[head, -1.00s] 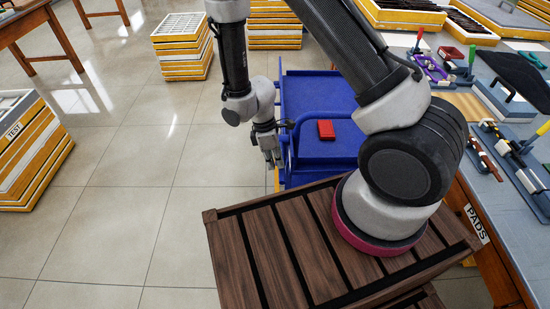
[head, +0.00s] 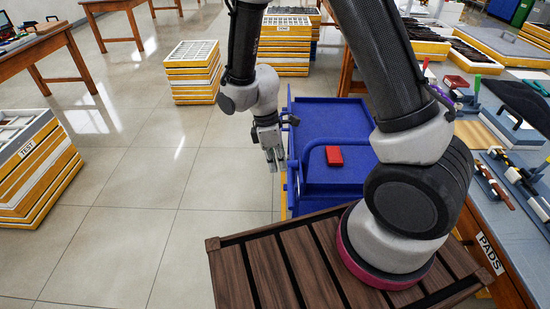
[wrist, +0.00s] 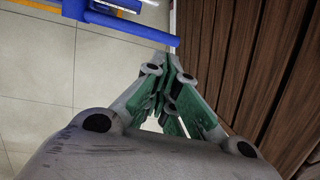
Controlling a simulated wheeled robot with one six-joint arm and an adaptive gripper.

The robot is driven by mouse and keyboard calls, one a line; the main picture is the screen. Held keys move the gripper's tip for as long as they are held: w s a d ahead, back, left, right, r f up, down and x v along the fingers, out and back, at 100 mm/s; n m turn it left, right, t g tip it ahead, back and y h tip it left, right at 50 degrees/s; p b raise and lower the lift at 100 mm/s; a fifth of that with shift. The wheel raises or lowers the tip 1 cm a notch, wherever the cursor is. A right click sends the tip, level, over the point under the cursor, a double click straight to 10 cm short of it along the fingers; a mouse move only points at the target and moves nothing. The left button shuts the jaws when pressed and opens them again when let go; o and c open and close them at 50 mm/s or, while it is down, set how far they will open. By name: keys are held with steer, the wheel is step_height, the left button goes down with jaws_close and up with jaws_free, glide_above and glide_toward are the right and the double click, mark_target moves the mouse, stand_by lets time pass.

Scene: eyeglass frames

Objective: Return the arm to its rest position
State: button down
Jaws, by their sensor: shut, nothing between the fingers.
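My gripper (head: 275,158) hangs from my folded arm in the head view, pointing down at the left side of a blue cart (head: 340,128). In the wrist view my gripper (wrist: 172,75) shows its green-lined fingers together at the tips, with nothing between them. The gripper is apart from the red block (head: 334,155), which lies on the blue cart's top to the right of it.
The slatted brown wooden deck (head: 268,262) lies under my arm base. A blue rail (wrist: 130,28) shows ahead of the fingers. Stacked yellow trays (head: 193,75) stand behind; a TEST stack (head: 38,165) stands left. Tiled floor between is clear.

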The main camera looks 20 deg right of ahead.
steer(key=s+d+r+m+t, duration=0.2)
steer(key=s+d+r+m, duration=0.2)
steer(key=r, duration=0.6)
steer(key=s+d+r+m+t+y, duration=0.1)
steer(key=s+d+r+m+t, duration=0.1)
steer(key=s+d+r+m, duration=0.2)
steer(key=s+d+r+m+t, duration=0.2)
steer(key=s+d+r+m, duration=0.3)
steer(key=r, duration=1.2)
steer(key=d+m, duration=0.1)
steer(key=d, duration=0.3)
steer(key=shift+d+m+y, duration=0.3)
steer(key=shift+d, duration=0.05)
